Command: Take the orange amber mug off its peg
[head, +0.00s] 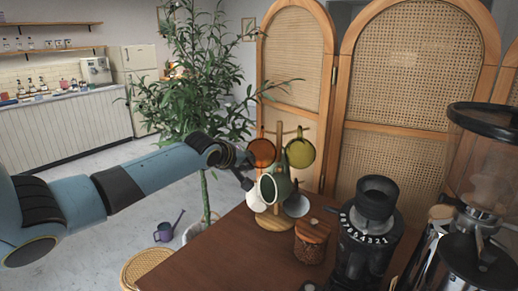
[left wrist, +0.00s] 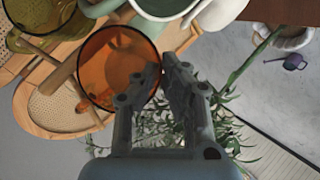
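The orange amber mug (head: 262,152) is at the upper left of the wooden mug tree (head: 279,145), beside its post. In the left wrist view the mug (left wrist: 108,62) shows its open mouth, with a wooden peg (left wrist: 62,74) close on its left. My left gripper (head: 246,160) is at the mug's left side. In the left wrist view its fingertips (left wrist: 164,68) are close together at the mug's rim, one over the mouth and one outside, and look shut on the wall. Whether the handle still rests on the peg is hard to tell. My right gripper is not in view.
An olive mug (head: 300,153), a green mug (head: 275,187), a white mug (head: 254,201) and another pale mug hang close by. A wooden jar (head: 311,243) and black grinder (head: 368,235) stand right on the table (head: 215,262). A plant (head: 195,85) rises behind my arm.

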